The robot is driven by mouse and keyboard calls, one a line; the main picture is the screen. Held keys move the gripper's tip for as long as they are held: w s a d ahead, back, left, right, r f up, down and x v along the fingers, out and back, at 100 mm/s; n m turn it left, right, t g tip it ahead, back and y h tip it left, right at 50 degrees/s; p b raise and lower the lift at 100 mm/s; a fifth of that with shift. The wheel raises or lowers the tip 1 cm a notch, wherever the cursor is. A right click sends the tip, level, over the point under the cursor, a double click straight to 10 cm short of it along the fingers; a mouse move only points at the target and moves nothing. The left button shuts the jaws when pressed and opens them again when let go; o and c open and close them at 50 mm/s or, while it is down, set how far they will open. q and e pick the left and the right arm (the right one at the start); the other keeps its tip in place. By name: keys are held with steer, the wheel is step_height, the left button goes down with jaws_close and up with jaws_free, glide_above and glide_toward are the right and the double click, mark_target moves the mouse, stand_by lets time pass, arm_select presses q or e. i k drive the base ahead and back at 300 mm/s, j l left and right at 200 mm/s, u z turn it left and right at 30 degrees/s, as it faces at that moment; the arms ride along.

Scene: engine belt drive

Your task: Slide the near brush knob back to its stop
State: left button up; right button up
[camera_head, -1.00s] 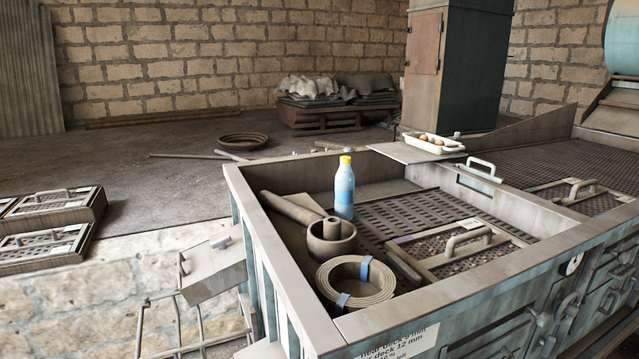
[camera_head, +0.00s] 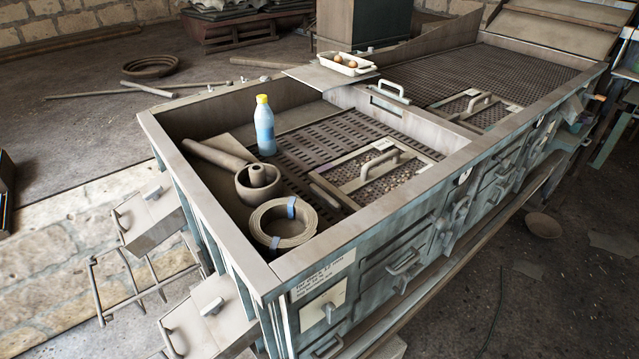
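Neither of my grippers is in view. A large rectangular deck machine (camera_head: 215,225) fills the middle. Two tilted grey boxes stick out from its left end. The nearer box (camera_head: 212,325) carries a small raised knob (camera_head: 212,306) on its top face. The farther box (camera_head: 152,218) carries a similar knob (camera_head: 152,192). Another knob (camera_head: 329,312) sits on a pale plate on the front side, below a printed label (camera_head: 322,274). I cannot tell for certain which of these is the near brush knob, or where any stop lies.
Inside the near deck are a blue bottle (camera_head: 264,130), a round pot (camera_head: 243,188), a coiled belt (camera_head: 283,238) and a handled screen frame (camera_head: 350,180). A white tray of eggs (camera_head: 348,66) rests on the deck's far edge. A bowl (camera_head: 543,226) lies on the right floor.

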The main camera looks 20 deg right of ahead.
mark_target(441, 222)
steer(key=z, duration=1.35)
